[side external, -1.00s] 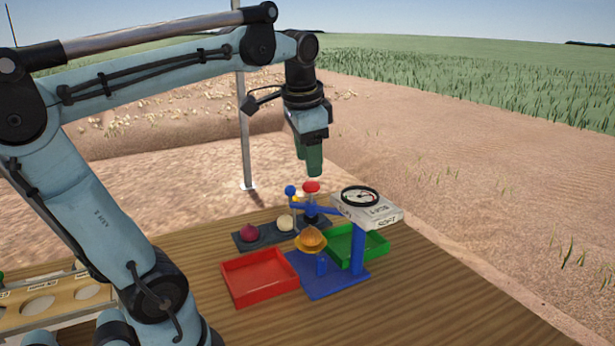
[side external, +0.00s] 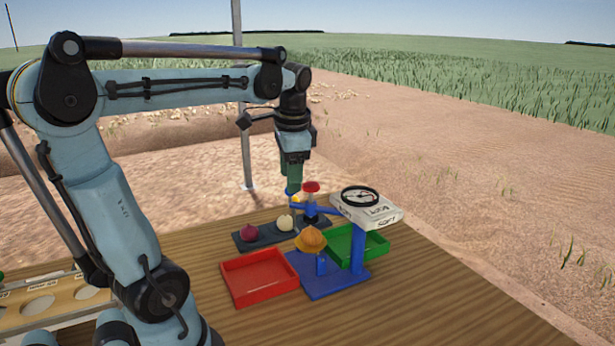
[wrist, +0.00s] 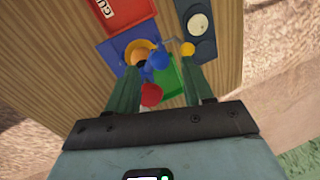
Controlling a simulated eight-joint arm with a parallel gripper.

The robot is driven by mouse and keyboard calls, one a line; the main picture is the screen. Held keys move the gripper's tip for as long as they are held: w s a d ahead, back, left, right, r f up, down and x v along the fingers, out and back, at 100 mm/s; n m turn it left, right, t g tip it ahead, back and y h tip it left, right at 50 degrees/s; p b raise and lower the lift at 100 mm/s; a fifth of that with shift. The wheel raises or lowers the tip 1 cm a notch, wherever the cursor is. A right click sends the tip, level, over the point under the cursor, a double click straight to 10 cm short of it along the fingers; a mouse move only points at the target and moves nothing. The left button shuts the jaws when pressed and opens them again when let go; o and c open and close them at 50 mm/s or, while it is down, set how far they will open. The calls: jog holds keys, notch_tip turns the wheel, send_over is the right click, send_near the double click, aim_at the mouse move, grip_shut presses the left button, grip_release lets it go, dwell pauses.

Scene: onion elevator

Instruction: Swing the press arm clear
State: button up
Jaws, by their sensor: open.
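The press arm is a blue bar (side external: 318,209) with a red knob (side external: 311,187) above it, reaching over the yellow cup that holds an orange onion (side external: 311,239). In the wrist view my fingertips (wrist: 163,60) straddle the blue ball; the yellow ball lies by the right tip. Contact cannot be told.
A dial scale (side external: 367,207) on a blue post stands right of the press. A red tray (side external: 259,277) is at front left, a green tray (side external: 376,245) behind right. A dark strip (side external: 267,235) holds a red and a white onion. The table's front is clear.

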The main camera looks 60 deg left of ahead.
jog(key=shift+a+f, duration=0.15)
jog(key=shift+f, duration=0.55)
jog(key=shift+a+f, duration=0.1)
jog(key=shift+f, duration=0.55)
jog(key=shift+c, duration=0.4)
grip_shut()
